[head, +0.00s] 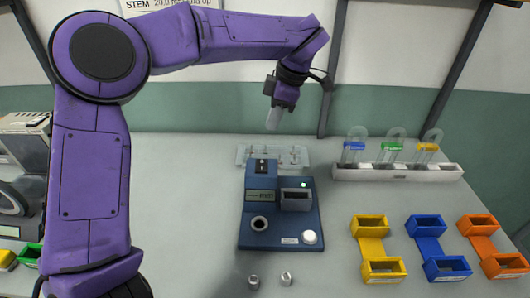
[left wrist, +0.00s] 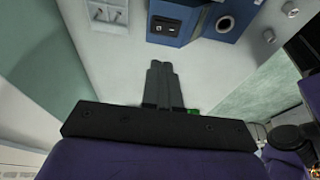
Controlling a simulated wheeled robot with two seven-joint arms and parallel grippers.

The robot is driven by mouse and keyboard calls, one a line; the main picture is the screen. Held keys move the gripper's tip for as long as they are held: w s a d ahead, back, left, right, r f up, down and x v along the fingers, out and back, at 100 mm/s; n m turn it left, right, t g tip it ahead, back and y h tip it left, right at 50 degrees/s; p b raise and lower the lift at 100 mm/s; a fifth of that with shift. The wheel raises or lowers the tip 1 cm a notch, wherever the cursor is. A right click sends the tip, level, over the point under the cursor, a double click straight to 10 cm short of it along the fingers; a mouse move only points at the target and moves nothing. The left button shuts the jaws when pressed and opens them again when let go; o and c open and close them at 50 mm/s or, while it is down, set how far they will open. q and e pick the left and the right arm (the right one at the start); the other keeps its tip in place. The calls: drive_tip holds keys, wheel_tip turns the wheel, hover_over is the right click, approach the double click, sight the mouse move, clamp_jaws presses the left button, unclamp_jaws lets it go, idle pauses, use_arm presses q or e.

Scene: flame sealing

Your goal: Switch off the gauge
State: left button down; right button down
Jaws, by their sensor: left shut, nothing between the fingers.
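The gauge is a dark blue unit (head: 280,238) in the middle of the table, with a raised block at its back left. That block carries a small black switch (head: 262,166) and a display (head: 261,196) with digits too small to read. A small green light (head: 303,184) glows, and a round white button (head: 309,237) sits at the front right. The gauge also shows at the top of the left wrist view (left wrist: 196,30). My left gripper (head: 273,118) is shut and empty, above and behind the gauge, apart from it. My right gripper is out of sight.
A clear rack (head: 242,155) lies just behind the gauge. A white holder (head: 400,172) with several capped clear pieces stands back right. Yellow (head: 371,245), blue (head: 430,246) and orange (head: 483,244) trays lie right. Two small metal parts (head: 253,282) (head: 286,279) are in front.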

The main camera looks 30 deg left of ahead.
sight(261, 165)
use_arm(q)
drive_tip(key=x, duration=0.7)
drive_tip(key=w+d+p+x, duration=0.1)
drive_tip(key=x, duration=0.3)
drive_tip(key=shift+a+f, duration=0.15)
drive_tip(key=shift+f, duration=0.3)
drive_tip(key=shift+f+p, duration=0.1)
drive_tip(key=shift+p, duration=0.45)
drive_tip(key=shift+w+a+f, duration=0.1)
drive_tip(key=shift+f, duration=0.15)
drive_tip(key=shift+s+d+r, duration=0.2)
drive_tip(key=shift+s+d, duration=0.2)
drive_tip(key=shift+s, duration=0.3)
